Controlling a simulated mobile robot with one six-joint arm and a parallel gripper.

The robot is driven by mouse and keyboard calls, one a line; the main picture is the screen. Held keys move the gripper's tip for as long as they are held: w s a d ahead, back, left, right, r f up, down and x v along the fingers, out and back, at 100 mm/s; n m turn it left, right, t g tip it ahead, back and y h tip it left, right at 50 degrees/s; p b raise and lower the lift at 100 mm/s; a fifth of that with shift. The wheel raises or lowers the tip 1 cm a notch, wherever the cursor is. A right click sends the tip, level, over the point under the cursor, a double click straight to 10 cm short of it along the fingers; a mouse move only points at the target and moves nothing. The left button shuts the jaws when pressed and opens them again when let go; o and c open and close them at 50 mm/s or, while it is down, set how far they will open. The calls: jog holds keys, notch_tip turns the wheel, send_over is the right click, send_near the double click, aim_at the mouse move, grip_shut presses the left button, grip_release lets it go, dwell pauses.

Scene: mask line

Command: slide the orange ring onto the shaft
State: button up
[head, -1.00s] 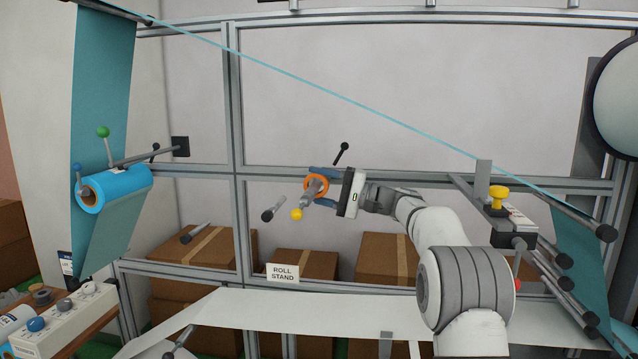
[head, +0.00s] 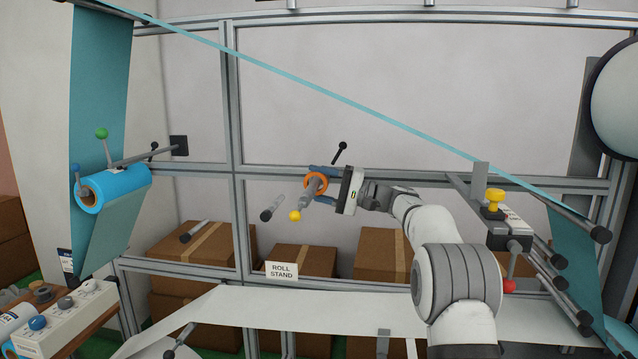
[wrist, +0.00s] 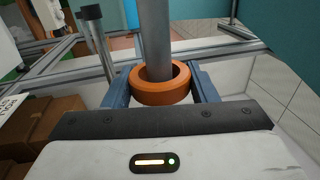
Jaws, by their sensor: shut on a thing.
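The orange ring (head: 316,182) is held upright between the blue fingers of my gripper (head: 321,187) in the head view. The grey shaft (head: 311,198) points toward the camera, with a yellow ball (head: 295,215) by its near end. In the wrist view the shaft (wrist: 155,40) passes through the opening of the orange ring (wrist: 161,92), so the ring is around it. My gripper (wrist: 160,82) is shut on the ring from both sides. How far along the shaft the ring sits is hard to tell.
A second grey bar (head: 272,208) sticks out just left of the shaft, and another (head: 195,232) lies further left. A black-knobbed lever (head: 341,148) is above my gripper. A blue roll (head: 118,188) hangs at left. A ROLL STAND sign (head: 282,271) is below.

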jog(key=shift+f+b, duration=0.3)
jog(key=shift+b, duration=0.05)
dwell(0.3)
jog(key=o, duration=1.1)
jog(key=shift+c, duration=0.2)
jog(key=b+v, duration=0.2)
jog(key=v, duration=0.6)
jog(key=s+a+f+m+g+h, duration=0.1)
jog(key=s+a+f+h, duration=0.2)
jog(key=s+f+h, duration=0.45)
jog(key=s+a+f+m+h, duration=0.15)
jog(key=s+f, duration=0.25)
jog(key=s, duration=0.7)
jog(key=s+d+f+n+h, duration=0.1)
jog(key=s+d+f+h, duration=0.2)
jog(key=s+f, duration=0.35)
jog(key=s+d+f+n+h, duration=0.2)
jog(key=s+d+f+h, duration=0.15)
jog(key=s, duration=0.55)
jog(key=s+d+f+n+h, duration=0.1)
jog(key=s+d+f+h, duration=0.1)
jog(key=s+f+h, duration=0.45)
jog(key=s+r+t+y+p, duration=0.1)
jog(key=s+r+y+p, duration=0.1)
jog(key=r+p, duration=0.5)
notch_tip(320, 180, up, 6)
jog(key=shift+s+d+n+p, duration=0.35)
jog(key=shift+s+d, duration=0.1)
jog(key=shift+s, duration=0.45)
